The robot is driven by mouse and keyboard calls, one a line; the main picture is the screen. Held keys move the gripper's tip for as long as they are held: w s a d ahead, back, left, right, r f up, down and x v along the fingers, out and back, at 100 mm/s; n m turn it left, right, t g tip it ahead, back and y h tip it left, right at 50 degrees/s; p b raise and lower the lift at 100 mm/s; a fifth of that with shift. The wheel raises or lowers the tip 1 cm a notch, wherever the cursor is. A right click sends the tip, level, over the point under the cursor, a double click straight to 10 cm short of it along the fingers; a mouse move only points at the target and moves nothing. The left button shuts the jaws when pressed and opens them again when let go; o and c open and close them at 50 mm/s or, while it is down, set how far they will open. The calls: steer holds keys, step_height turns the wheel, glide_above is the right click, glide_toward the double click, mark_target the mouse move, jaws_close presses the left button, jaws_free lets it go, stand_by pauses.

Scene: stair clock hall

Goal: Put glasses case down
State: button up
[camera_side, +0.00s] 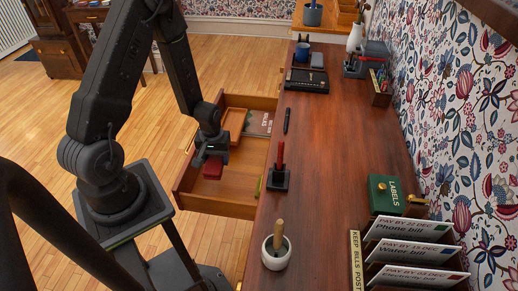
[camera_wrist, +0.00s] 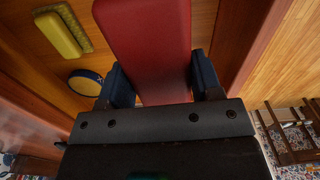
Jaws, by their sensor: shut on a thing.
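The red glasses case (camera_wrist: 148,45) is between the two fingers of my gripper (camera_wrist: 162,80) in the wrist view, and its far end runs out of the top of the picture. In the side view the case (camera_side: 213,168) hangs under my gripper (camera_side: 211,153), over the inside of the open drawer (camera_side: 217,206). I cannot tell whether it touches the drawer floor.

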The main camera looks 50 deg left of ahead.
step_height(320, 180, up, 21)
steer(key=n, duration=3.5)
glide_above(308, 158)
step_height(308, 158, down, 12)
steer(key=shift+w+f, duration=0.1)
steer(key=shift+f, duration=1.95)
steer(key=shift+f, duration=0.15)
steer(key=o, duration=1)
steer(key=shift+c, duration=0.2)
